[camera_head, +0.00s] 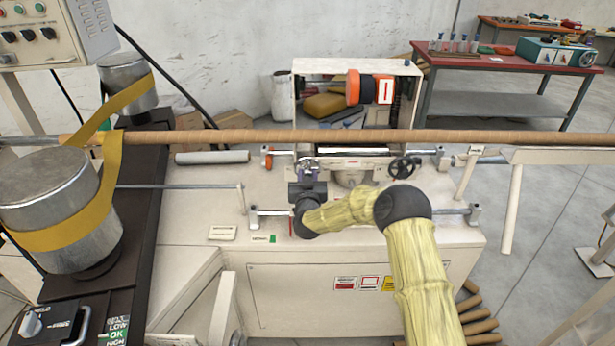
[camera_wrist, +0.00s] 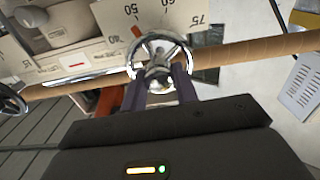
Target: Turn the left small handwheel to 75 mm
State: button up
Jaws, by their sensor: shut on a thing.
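In the wrist view, the left small handwheel (camera_wrist: 139,54) is a shiny metal ring with spokes and a hub. My gripper (camera_wrist: 160,76) is shut on it, its two dark fingers reaching to the wheel's near side. Behind the wheel is a pale dial plate (camera_wrist: 125,14) with the numbers 50, 60 and 75. In the head view, my gripper (camera_head: 309,173) is at the machine's left side and mostly hides the handwheel.
Another handwheel, black (camera_head: 402,167), is to the right on the same machine. A long brown tube (camera_head: 480,137) crosses just behind my gripper. Steel rods with clamps (camera_head: 265,213) flank my arm. A red-topped bench (camera_head: 500,65) stands at the back right.

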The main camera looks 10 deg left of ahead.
jog(key=shift+b, duration=0.4)
jog(key=m+b, duration=0.2)
jog(key=b, duration=0.1)
jog(key=m+b, duration=0.1)
jog(key=shift+f+m+b, duration=0.25)
jog(key=shift+m+b, duration=0.05)
jog(key=shift+m, duration=0.1)
jog(key=m+b, duration=0.4)
jog(key=b, duration=0.1)
jog(key=shift+b, duration=0.35)
jog(key=m+b, duration=0.5)
jog(key=b, duration=0.1)
jog(key=shift+m, duration=0.3)
jog(key=shift+r+m+b, duration=0.1)
jog(key=shift+m+b, duration=1.1)
jog(key=shift+b, duration=0.05)
jog(key=o, duration=1)
jog(key=shift+c, duration=0.2)
jog(key=shift+s+d, duration=0.1)
jog(key=shift+s, duration=0.05)
